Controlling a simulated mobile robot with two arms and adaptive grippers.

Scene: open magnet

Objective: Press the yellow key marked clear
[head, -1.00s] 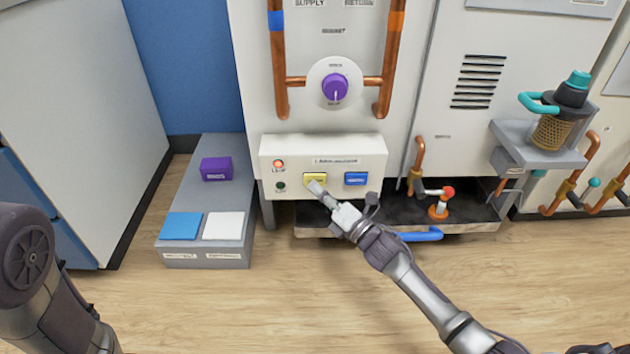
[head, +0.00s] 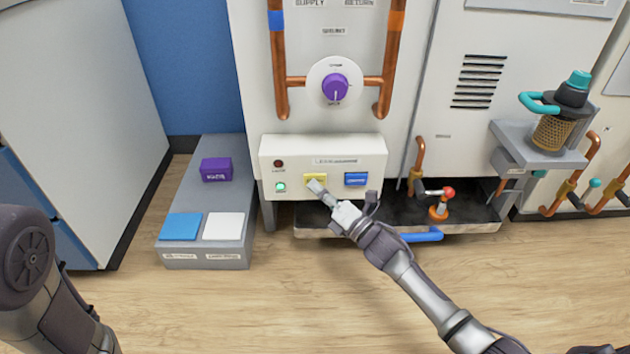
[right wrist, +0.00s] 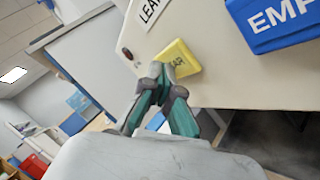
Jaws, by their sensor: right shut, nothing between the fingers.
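The yellow key (head: 316,180) sits on the white control panel (head: 350,146), left of a blue key (head: 356,179). On the panel, the upper red lamp (head: 278,164) is dark and the lower green lamp (head: 280,187) is lit. My left gripper is out of view.
A purple knob (head: 335,87) sits above the panel between copper pipes. A grey bench (head: 205,256) at left holds a purple box (head: 216,169), a blue pad and a white pad. A black tray (head: 470,212) with a red-topped valve (head: 441,200) lies right.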

